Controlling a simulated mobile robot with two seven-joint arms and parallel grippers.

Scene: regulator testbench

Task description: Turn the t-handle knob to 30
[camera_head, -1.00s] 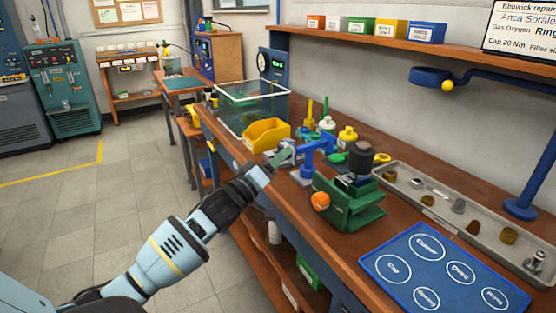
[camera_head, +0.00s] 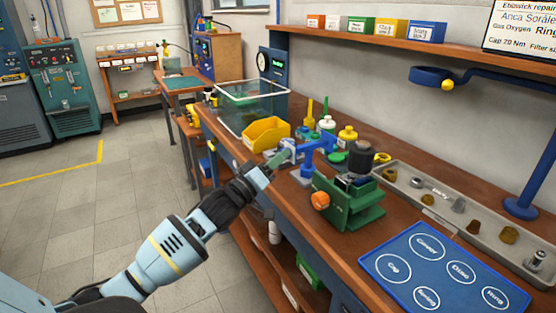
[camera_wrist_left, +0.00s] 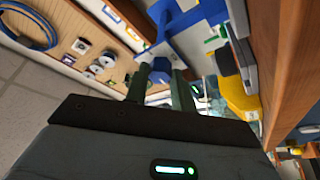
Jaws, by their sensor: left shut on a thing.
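My left gripper (camera_head: 284,157) reaches over the bench's near edge. Its fingers meet the end of a blue fixture (camera_head: 322,144) behind the green vise. In the left wrist view the two green-grey fingers (camera_wrist_left: 162,82) are close around a small part in front of the blue fixture (camera_wrist_left: 190,22). The t-handle knob is mostly hidden by the fingers, and I cannot read its scale or pointer. The gripper is shut on it. My right gripper is not in view.
The green vise (camera_head: 347,205) with an orange knob stands just right of the gripper. A yellow bin (camera_head: 266,133) and a clear tank (camera_head: 240,108) are behind it. A blue mat (camera_head: 397,292) and a grey parts tray (camera_head: 480,222) lie to the right.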

